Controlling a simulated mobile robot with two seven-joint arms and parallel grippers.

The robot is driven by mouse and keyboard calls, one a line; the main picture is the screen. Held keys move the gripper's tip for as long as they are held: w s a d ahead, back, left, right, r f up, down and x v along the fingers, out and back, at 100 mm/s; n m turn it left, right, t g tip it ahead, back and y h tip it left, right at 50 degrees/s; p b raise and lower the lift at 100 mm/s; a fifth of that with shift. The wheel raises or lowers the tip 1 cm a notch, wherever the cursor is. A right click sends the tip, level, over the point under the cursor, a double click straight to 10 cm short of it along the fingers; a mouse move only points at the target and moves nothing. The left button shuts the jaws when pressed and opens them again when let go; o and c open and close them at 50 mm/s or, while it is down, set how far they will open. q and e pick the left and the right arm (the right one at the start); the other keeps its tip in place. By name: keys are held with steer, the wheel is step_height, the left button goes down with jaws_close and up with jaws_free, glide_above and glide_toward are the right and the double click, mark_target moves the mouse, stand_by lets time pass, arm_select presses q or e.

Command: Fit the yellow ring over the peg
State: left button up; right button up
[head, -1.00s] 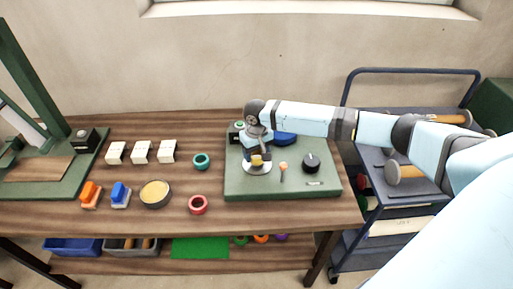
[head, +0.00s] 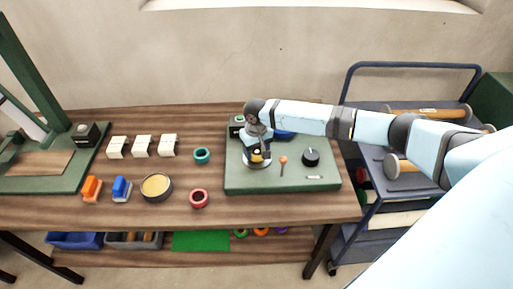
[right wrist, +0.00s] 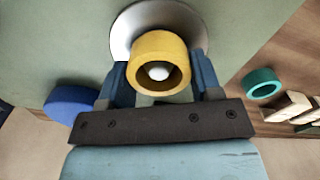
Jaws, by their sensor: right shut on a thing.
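The yellow ring (right wrist: 160,60) is held between the two fingers of my right gripper (right wrist: 160,80), which is shut on it. In the right wrist view the peg's pale rounded tip (right wrist: 158,73) shows inside the ring's hole, so the two look roughly lined up; how far down the peg the ring sits I cannot tell. The peg's round pale base plate (right wrist: 128,28) shows behind the ring. In the head view my right gripper (head: 258,156) is over the base plate (head: 257,166) on the green board and hides most of the ring and peg. My left gripper is not in view.
The green board (head: 310,184) also bears a black knob (head: 310,157), an orange-tipped stick (head: 283,160) and a blue round piece (right wrist: 72,104). Teal (head: 202,155) and red (head: 199,198) rings lie left of it. A trolley (head: 370,165) stands at right.

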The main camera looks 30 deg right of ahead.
steer(key=shift+f, duration=0.1)
steer(key=o, duration=1)
step_height(320, 180, up, 14)
steer(key=shift+f, duration=0.1)
stand_by(0.5)
